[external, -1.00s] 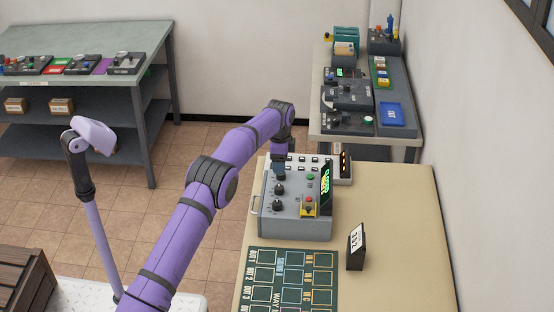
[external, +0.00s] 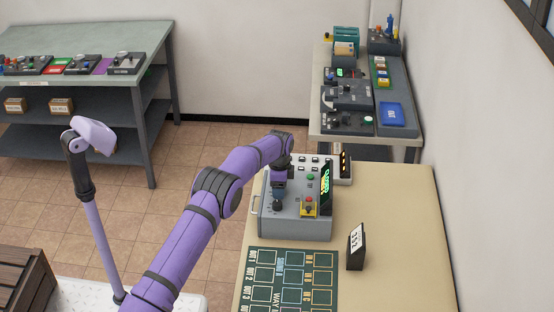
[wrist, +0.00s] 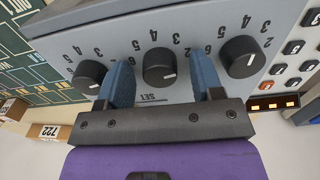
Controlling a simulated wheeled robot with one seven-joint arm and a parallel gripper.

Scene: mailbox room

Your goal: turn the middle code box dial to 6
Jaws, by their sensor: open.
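The grey code box (external: 293,226) stands on the tan table, with a row of three black dials. In the wrist view the middle dial (wrist: 159,66) sits between the two blue fingers of my gripper (wrist: 163,80). The fingers are open around it, with small gaps visible on both sides. Its white mark is toward the lower right in the picture; I cannot tell the exact digit. The left dial (wrist: 88,77) and the right dial (wrist: 243,57) are outside the fingers. In the external view my gripper (external: 279,194) hides the middle dial.
Code box buttons (wrist: 294,47) lie right of the dials in the wrist view. A green display (external: 326,184) and a yellow switch plate (external: 309,207) are also on the box. A dark sign board (external: 290,281) and a small number stand (external: 356,247) are nearer. The table's right side is clear.

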